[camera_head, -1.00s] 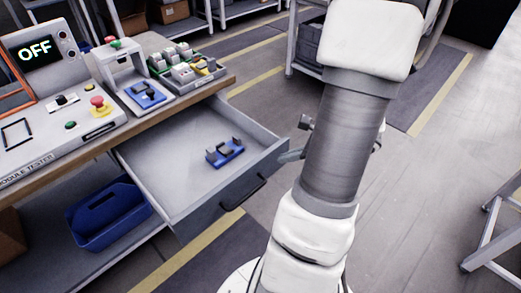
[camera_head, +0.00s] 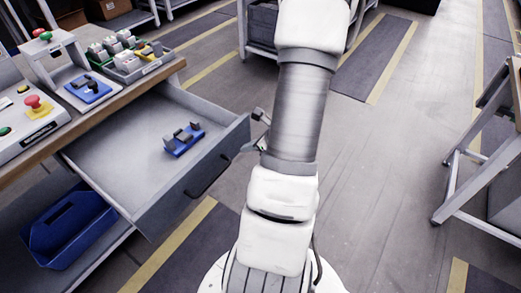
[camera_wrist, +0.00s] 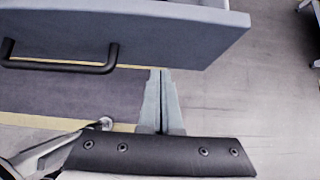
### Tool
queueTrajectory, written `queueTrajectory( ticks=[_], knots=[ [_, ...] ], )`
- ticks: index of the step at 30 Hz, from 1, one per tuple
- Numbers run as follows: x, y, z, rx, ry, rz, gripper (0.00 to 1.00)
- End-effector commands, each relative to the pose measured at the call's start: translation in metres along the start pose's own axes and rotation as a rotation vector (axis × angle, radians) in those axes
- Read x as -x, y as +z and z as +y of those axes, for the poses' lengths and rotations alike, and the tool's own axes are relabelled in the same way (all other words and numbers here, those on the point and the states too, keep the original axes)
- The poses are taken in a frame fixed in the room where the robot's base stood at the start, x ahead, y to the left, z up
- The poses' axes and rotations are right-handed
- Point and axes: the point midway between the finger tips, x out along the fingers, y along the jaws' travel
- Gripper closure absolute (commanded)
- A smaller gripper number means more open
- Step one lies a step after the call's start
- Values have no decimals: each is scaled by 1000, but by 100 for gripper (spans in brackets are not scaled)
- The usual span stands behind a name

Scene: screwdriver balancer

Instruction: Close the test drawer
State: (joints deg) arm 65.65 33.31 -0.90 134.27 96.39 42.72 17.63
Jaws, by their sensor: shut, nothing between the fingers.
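The test drawer (camera_head: 130,140) is pulled out from under the workbench on the left in the head view. A blue module (camera_head: 183,140) lies inside it. The grey drawer front (camera_wrist: 190,35) fills the top of the wrist view, with its dark bar handle (camera_wrist: 62,66) at the left. The handle also shows in the head view (camera_head: 208,178). My gripper (camera_wrist: 160,72) is shut and empty. Its fingertips are at the lower edge of the drawer front, right of the handle; I cannot tell whether they touch it. In the head view my gripper is mostly hidden behind my arm.
A blue bin (camera_head: 68,228) sits on the shelf below the drawer. The bench top (camera_head: 100,108) carries a tester with a red button, a blue module and a tray of parts (camera_head: 130,58). A metal-framed stand (camera_head: 470,165) is at right. The floor between is clear.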

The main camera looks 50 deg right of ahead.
Motion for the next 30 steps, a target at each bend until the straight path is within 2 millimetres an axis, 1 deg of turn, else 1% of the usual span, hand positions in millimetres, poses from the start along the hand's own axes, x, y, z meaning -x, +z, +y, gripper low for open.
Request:
queueTrajectory(
  ticks=[1, 6, 19, 23, 26, 30],
  knots=[
    [-5, 5, 0, 2, 1, -1, 100],
    [-14, 15, 0, 1, 0, 0, 100],
    [-15, 17, 0, 0, 0, 0, 100],
    [-20, 21, 0, 0, 1, -1, 100],
    [-27, 28, 0, 4, 2, -1, 100],
    [-45, 46, 1, 6, 3, -2, 100]
  ],
)
